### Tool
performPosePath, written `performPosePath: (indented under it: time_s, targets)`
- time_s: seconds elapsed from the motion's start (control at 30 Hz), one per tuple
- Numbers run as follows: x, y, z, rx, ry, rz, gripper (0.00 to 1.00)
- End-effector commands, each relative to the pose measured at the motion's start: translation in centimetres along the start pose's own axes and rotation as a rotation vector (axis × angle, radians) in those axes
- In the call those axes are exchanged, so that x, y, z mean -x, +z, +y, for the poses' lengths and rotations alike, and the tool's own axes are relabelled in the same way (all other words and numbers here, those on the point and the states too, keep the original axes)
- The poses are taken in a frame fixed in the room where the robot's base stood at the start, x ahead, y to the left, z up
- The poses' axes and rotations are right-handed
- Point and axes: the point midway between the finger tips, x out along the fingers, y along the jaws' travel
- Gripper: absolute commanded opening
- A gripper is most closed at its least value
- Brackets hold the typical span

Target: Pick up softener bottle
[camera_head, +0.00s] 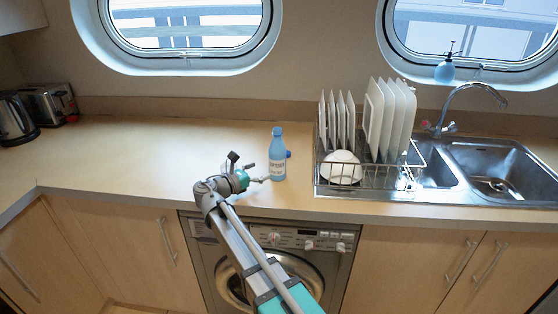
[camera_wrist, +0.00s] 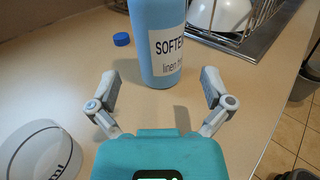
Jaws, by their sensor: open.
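The softener bottle (camera_head: 277,157) is light blue with a white label and stands upright on the wooden counter, left of the dish rack. In the wrist view the bottle (camera_wrist: 158,40) is straight ahead, its top cut off, with part of the label reading "SOFTE" and "linen". My gripper (camera_wrist: 159,85) is open and empty, its two fingers spread on either side of the bottle's lower part, which stands a little beyond the fingertips. In the head view my gripper (camera_head: 255,179) is just left of the bottle, low over the counter.
A blue cap (camera_wrist: 122,39) lies on the counter near the bottle. A clear round container (camera_wrist: 40,152) is near at left. The dish rack (camera_head: 395,175) with plates and a white bowl stands right, beside the sink (camera_head: 500,170).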

Motion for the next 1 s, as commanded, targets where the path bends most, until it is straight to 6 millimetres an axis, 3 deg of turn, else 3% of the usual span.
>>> performPosePath:
  time_s: [0.23,0.77,1.0]
  targets:
    - [-2.9,0.0,0.0,0.000,0.000,0.000,1.00]
    - [-3.5,-0.1,0.1,0.000,0.001,0.000,1.00]
    - [-5.6,-0.5,0.2,0.000,0.001,0.000,1.00]
